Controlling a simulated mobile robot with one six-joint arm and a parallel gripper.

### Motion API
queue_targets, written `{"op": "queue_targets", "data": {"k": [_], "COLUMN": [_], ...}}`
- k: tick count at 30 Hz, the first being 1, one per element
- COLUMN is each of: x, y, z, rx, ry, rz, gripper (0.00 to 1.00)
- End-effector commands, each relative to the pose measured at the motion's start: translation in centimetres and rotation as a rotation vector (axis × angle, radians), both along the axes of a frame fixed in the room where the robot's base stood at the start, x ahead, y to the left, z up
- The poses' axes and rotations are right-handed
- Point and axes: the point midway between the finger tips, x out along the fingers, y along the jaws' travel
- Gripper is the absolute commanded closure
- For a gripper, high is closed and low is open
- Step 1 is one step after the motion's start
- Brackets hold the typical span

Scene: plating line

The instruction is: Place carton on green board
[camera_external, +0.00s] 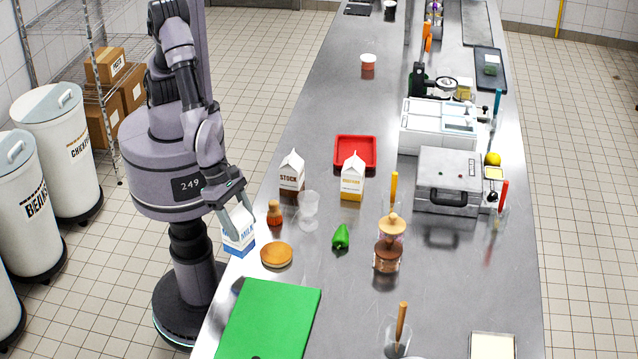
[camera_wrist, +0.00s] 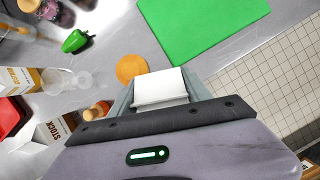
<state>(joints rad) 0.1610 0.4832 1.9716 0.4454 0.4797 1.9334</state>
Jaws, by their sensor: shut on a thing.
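My gripper (camera_external: 236,207) is shut on a white and blue milk carton (camera_external: 239,240), near the left edge of the steel counter. The carton's white top shows between the fingers in the wrist view (camera_wrist: 160,88). I cannot tell whether its base touches the counter. The green board (camera_external: 268,318) lies flat at the near left of the counter, bare where visible, nearer the camera than the carton. It also shows at the top of the wrist view (camera_wrist: 205,25). Two other cartons stand farther back: a stock carton (camera_external: 291,174) and a yellow and white carton (camera_external: 352,178).
A small brown-topped bottle (camera_external: 274,213), a clear glass (camera_external: 308,208) and a green pepper (camera_external: 341,237) stand or lie nearby. A red tray (camera_external: 355,138) and grey appliance (camera_external: 447,182) are farther back.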

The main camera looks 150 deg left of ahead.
Motion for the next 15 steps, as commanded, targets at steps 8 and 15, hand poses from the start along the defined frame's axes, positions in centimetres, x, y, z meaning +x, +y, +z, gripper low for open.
{"op": "queue_targets", "data": {"k": [8,15], "x": [4.1,12.0], "y": [-1.6,-2.2], "z": [-0.4,-1.2], "rx": [-0.001,-0.002], "ry": [0.0,-0.002], "rz": [-0.044,-0.044], "gripper": [1.0,1.0]}}
